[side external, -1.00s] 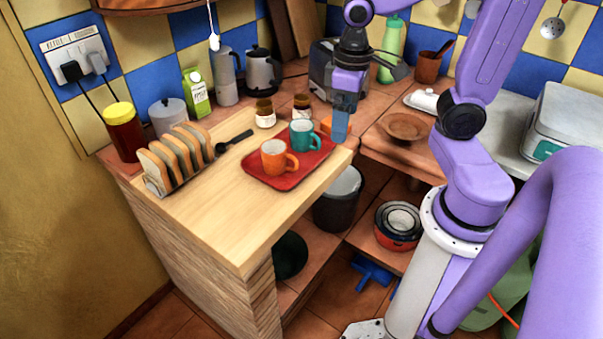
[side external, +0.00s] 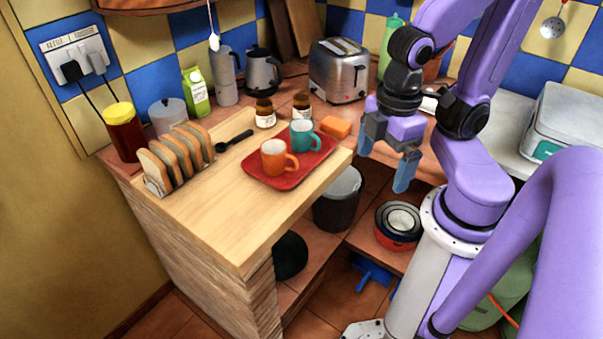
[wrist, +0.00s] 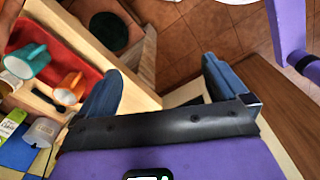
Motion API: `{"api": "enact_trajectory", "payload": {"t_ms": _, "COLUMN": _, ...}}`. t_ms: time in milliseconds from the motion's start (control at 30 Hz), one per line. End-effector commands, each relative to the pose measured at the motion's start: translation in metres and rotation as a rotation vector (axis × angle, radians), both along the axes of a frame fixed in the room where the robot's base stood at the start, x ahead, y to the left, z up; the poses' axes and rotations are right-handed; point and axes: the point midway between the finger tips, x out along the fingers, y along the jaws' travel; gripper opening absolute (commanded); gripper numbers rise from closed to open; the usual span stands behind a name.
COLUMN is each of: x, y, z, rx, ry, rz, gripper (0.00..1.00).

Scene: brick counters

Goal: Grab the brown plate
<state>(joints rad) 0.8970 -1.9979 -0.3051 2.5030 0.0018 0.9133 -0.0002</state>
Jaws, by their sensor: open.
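The brown plate cannot be made out now; in the side view my gripper covers the spot on the right-hand counter where it showed earlier. My gripper (side external: 382,171) is open and empty, its blue fingers spread and pointing down near that counter's front edge. In the wrist view, the spread fingers of my gripper (wrist: 162,68) have floor and counter edges between and around them, and no plate shows there.
A red tray (side external: 262,180) with an orange mug (side external: 273,158) and a teal mug (side external: 302,136) sits on the wooden counter left of my gripper. An orange sponge (side external: 336,127) lies behind it. A toaster (side external: 338,72) stands at the back. A bin (side external: 336,207) stands below.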

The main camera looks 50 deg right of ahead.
Motion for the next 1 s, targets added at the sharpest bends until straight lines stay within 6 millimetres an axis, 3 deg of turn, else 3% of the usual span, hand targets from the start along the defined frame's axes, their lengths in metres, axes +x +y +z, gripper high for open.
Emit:
{"api": "enact_trajectory", "payload": {"t_ms": 100, "x": 0.000, "y": 0.000, "z": 0.000, "rx": 0.000, "ry": 0.000, "rz": -0.001, "gripper": 0.97}}
{"api": "enact_trajectory", "payload": {"t_ms": 367, "x": 0.000, "y": 0.000, "z": 0.000, "rx": 0.000, "ry": 0.000, "rz": -0.002, "gripper": 0.12}}
{"api": "enact_trajectory", "payload": {"t_ms": 767, "x": 0.007, "y": 0.005, "z": -0.001, "rx": 0.017, "ry": 0.001, "rz": -0.016, "gripper": 0.12}}
{"api": "enact_trajectory", "payload": {"t_ms": 1000, "x": 0.053, "y": 0.038, "z": -0.009, "rx": 0.135, "ry": -0.024, "rz": -0.104, "gripper": 0.12}}
